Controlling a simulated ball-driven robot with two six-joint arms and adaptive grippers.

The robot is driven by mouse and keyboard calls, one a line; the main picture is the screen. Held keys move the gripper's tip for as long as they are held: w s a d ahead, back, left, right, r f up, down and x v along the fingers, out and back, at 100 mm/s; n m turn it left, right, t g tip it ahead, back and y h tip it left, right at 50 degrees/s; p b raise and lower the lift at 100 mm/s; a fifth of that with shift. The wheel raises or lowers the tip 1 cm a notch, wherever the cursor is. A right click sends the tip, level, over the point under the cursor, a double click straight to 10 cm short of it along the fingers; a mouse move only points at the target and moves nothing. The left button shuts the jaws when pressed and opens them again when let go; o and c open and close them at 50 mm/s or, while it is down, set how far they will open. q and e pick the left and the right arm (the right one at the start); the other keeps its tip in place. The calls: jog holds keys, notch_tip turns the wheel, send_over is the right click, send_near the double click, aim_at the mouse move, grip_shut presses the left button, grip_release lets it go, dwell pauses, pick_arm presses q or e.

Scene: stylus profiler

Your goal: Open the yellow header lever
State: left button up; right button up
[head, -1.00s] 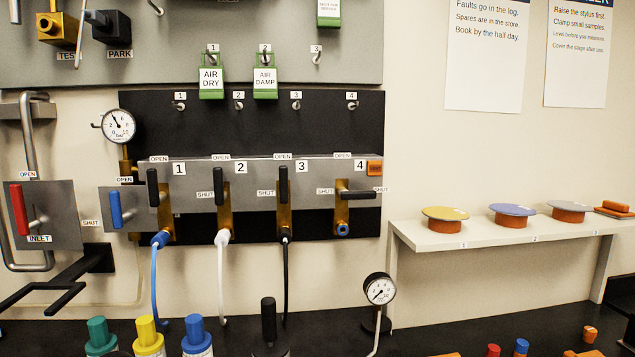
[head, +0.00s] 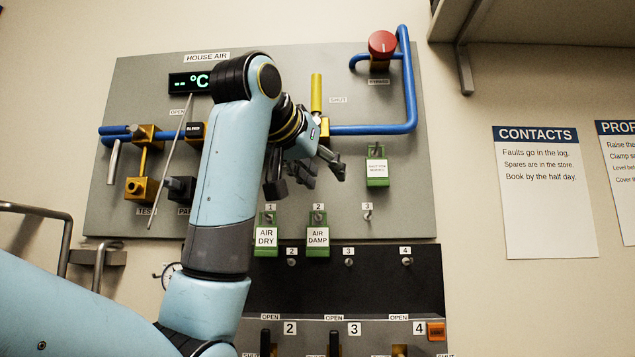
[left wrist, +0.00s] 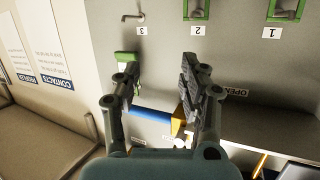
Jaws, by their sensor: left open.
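The yellow header lever (head: 316,94) stands upright on its brass valve on the grey panel, with a SHUT label (head: 338,100) to its upper right. The blue pipe (head: 372,130) runs right from that valve. My left gripper (head: 310,182) is open and empty, below the lever and apart from it. In the left wrist view, which looks upside down, the open fingers (left wrist: 160,65) are in front of the panel. My right gripper is not in view.
Green tags (head: 317,238) hang on hooks below my gripper, and another green tag (head: 377,172) hangs to its right. A red knob (head: 382,44) is at upper right. My left arm covers the panel's middle.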

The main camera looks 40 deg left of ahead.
aim_at(314, 87)
pick_arm(q)
jog(key=s+a+r+t, duration=0.1)
jog(key=s+r, duration=0.2)
jog(key=r, duration=0.3)
jog(key=s+r+n+t, duration=0.1)
jog(key=s+r, duration=0.1)
jog(key=r, duration=0.4)
jog(key=s+a+r+t, duration=0.1)
jog(key=s+r, duration=0.2)
jog(key=r, duration=0.3)
jog(key=shift+y, duration=0.4)
jog(key=w+p, duration=0.1)
jog(key=w, duration=0.2)
jog(key=w+p, duration=0.2)
jog(key=w, duration=0.1)
jog(key=w+a+p, duration=0.1)
jog(key=w, duration=0.3)
jog(key=shift+w+a+r+p, duration=0.1)
jog(key=shift+r+p, duration=0.05)
jog(key=shift+p, duration=0.2)
jog(key=shift+w, duration=0.45)
jog(key=shift+a, duration=0.1)
jog(key=shift+c, duration=0.2)
grip_shut()
jog(key=shift+w+f, duration=0.2)
